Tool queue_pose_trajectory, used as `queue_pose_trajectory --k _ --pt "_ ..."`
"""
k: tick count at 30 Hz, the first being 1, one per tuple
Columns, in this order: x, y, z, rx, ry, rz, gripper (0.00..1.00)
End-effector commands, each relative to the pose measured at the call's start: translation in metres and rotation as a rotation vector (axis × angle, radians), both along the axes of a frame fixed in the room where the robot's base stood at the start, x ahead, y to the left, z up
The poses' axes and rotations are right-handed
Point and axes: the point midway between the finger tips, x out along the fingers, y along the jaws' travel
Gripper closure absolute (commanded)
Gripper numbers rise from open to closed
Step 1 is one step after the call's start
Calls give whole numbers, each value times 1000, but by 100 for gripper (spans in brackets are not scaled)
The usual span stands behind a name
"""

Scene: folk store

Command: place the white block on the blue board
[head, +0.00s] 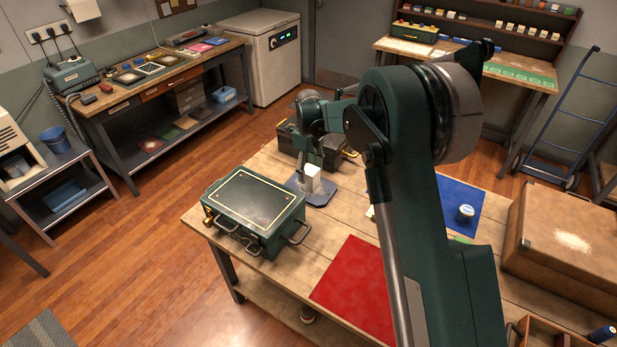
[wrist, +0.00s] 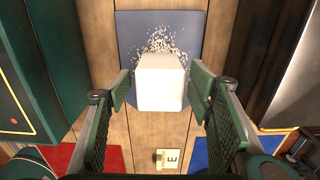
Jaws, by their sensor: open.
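The white block (head: 312,173) stands upright at a slate blue-grey mat (head: 322,196) on the wooden workbench; the mat has white specks. In the wrist view the block (wrist: 160,82) sits between the two green fingers of my gripper (wrist: 158,90), with a gap on either side. My gripper (head: 306,168) is open around the block in the head view, where its fingertips are partly hidden. The bright blue board (head: 455,192) lies flat on the bench to the right, partly hidden by my arm. Its corner also shows in the wrist view (wrist: 213,155).
A green case (head: 255,205) stands left of the block, and a dark toolbox (head: 290,140) behind it. A red board (head: 352,285) lies in front. A small jar (head: 465,213) stands on the blue board. A large brown case (head: 565,235) is at right. An E tile (wrist: 168,158) lies nearby.

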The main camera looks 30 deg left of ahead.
Motion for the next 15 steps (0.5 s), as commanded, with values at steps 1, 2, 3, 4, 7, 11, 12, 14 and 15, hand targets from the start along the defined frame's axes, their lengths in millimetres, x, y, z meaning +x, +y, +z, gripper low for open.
queue_pose_trajectory --k 1,2,3,4,7,11,12,14,15 --pt "0 0 10 0 0 0 48" --pt "0 0 15 0 0 0 48" --pt "0 0 22 0 0 0 48" --pt "0 0 26 0 0 0 48" --pt "0 0 41 0 0 0 48" --pt "0 0 57 0 0 0 48" --pt "0 0 60 0 0 0 48" --pt "0 0 64 0 0 0 48" --pt "0 0 67 0 0 0 48"
